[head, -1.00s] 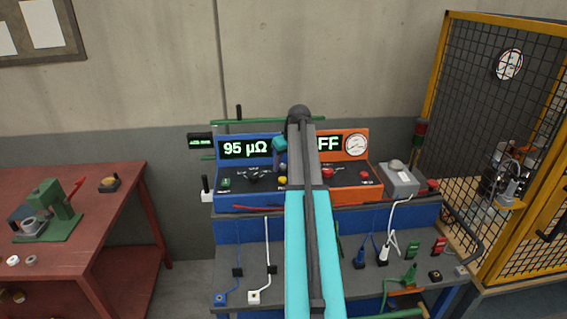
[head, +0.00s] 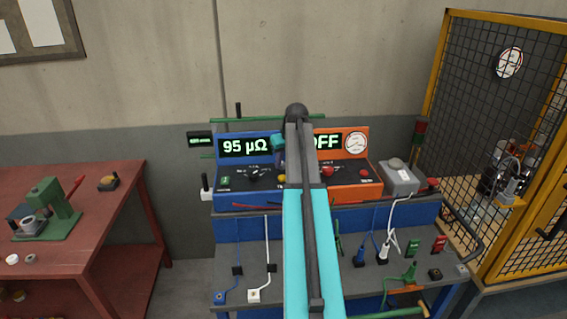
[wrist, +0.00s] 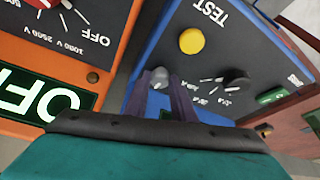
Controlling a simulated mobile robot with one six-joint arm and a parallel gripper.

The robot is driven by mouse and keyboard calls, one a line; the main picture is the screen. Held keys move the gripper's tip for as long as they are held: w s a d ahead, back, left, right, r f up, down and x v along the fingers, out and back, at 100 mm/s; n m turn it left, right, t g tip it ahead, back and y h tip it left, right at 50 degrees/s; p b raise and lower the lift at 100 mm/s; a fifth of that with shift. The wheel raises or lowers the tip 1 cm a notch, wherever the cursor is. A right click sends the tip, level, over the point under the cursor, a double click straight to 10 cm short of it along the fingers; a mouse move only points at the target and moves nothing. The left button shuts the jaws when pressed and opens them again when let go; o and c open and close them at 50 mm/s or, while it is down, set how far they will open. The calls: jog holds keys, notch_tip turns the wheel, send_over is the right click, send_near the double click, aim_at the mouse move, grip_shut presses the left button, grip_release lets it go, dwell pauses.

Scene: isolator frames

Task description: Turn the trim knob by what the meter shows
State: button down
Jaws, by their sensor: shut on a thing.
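The blue meter (head: 228,175) stands on the bench, and its green display (head: 245,147) reads 95 µΩ. The small grey trim knob (wrist: 160,74) on the blue meter's face shows between my fingertips in the wrist view. My gripper (wrist: 160,82) is shut on this knob, with one finger on each side of it. In the head view my arm hides the knob and the right end of the blue meter.
A yellow TEST button (wrist: 192,41) and a black selector knob (wrist: 236,79) sit close to my fingers. The orange meter (head: 372,190), partly reading OFF, stands right beside the blue one. A grey box (head: 399,180) is further right.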

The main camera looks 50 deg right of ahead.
jog(key=shift+a+m+g+h+b, duration=0.1)
jog(key=shift+m+g+h+b, duration=0.25)
jog(key=shift+m, duration=0.85)
jog(key=shift+a+m+g+h+b, duration=0.1)
jog(key=shift+m+g+h+b, duration=0.25)
jog(key=shift+m, duration=0.85)
jog(key=shift+w, duration=0.1)
jog(key=c, duration=1.5)
grip_release()
jog(key=shift+r, duration=0.15)
jog(key=shift+a+b+v, duration=0.1)
jog(key=shift+b+v, duration=0.8)
jog(key=shift+v, duration=2.5)
jog(key=shift+a+b+v, duration=0.15)
jog(key=shift+b+v, duration=0.75)
jog(key=shift+v, duration=2.5)
